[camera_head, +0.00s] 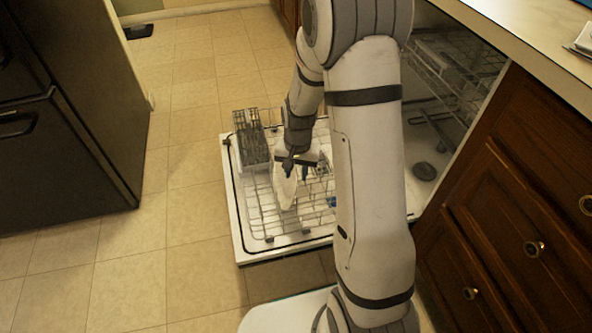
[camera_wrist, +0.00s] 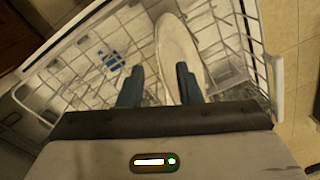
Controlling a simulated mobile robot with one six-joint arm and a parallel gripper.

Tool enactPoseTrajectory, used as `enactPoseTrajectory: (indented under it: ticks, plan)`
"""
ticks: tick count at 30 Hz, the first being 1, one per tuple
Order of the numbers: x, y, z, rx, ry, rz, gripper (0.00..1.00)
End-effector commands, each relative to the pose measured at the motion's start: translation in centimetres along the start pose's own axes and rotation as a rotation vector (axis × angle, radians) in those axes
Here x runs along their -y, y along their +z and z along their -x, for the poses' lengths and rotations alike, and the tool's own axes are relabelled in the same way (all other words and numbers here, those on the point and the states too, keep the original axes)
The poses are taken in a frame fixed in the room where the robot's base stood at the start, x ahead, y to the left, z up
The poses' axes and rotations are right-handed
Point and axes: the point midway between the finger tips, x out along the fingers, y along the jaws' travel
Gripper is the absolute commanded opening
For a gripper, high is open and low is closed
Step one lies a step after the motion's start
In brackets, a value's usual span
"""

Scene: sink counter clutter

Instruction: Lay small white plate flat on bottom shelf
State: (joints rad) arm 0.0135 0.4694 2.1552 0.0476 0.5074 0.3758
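A small white plate (camera_head: 285,187) stands in the bottom dishwasher rack (camera_head: 262,222), which is pulled out over the lowered door. In the wrist view the plate (camera_wrist: 178,45) looks like a narrow oval, so it is seen at a steep slant. My gripper (camera_head: 289,166) is just above the plate in the head view. In the wrist view my gripper's (camera_wrist: 159,67) two fingers are apart. The right finger overlaps the plate and the plate's left edge shows between the fingers. I cannot tell whether a finger touches it.
A grey cutlery basket (camera_head: 252,145) stands at the rack's back left. A small blue item (camera_wrist: 112,60) lies in the rack. Wooden drawers (camera_head: 510,225) and the counter are on the right; a dark fridge (camera_head: 65,120) is on the left. The tiled floor between is clear.

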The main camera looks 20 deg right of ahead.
Motion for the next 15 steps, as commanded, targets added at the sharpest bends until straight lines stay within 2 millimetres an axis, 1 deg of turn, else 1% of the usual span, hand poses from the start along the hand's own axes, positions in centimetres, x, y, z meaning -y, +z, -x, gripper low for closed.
enactPoseTrajectory:
  ticks: [1, 6, 10, 15]
  plan:
    - [0.0, 0.1, -1.3, 0.002, 0.001, 0.001, 0.31]
    - [0.0, 0.1, -3.8, 0.001, 0.001, 0.002, 0.31]
    - [0.0, 0.1, -5.0, 0.001, 0.001, 0.002, 0.31]
    - [0.0, 0.0, -5.5, 0.000, 0.000, 0.003, 0.31]
